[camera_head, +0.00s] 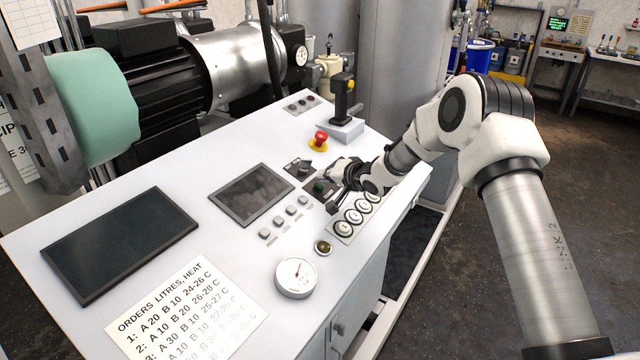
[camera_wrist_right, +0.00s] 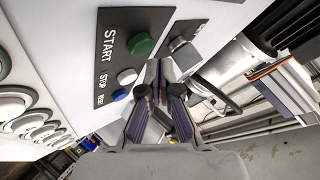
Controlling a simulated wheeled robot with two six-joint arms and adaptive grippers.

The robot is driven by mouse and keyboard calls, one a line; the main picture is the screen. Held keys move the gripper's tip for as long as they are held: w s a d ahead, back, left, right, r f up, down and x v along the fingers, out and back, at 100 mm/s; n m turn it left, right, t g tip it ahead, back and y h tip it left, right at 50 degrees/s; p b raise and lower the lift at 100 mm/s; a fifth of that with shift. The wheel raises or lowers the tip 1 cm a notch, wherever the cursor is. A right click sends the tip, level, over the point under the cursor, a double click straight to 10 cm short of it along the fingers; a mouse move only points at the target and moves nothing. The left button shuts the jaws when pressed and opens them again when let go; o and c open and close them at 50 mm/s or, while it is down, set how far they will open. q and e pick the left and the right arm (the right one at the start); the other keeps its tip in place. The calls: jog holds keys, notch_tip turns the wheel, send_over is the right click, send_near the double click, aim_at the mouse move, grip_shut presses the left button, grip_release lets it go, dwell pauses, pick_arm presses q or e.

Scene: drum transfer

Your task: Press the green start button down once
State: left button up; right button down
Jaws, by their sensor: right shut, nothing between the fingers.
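The green start button (camera_head: 319,186) sits on a small dark plate on the sloping white console. In the right wrist view the green button (camera_wrist_right: 141,44) is on a dark panel beside the word START. My right gripper (camera_head: 338,180) comes in from the right and is close beside the button. In the wrist view its fingertips (camera_wrist_right: 162,72) are together with nothing between them, just below the green button in the picture. I cannot tell whether they touch it; the button's face is in clear view there. My left gripper is not in view.
A light button (camera_wrist_right: 126,76) and a blue button (camera_wrist_right: 119,95) share the panel; a selector switch (camera_wrist_right: 184,47) is close by.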

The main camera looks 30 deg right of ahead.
jog(key=shift+r+p, duration=0.5)
jog(key=r+p, duration=0.1)
jog(key=s+r+p, duration=0.1)
jog(key=d+r+p, duration=0.1)
jog(key=shift+s+r, duration=0.2)
jog(key=shift+r, duration=0.15)
jog(key=shift+a, duration=0.1)
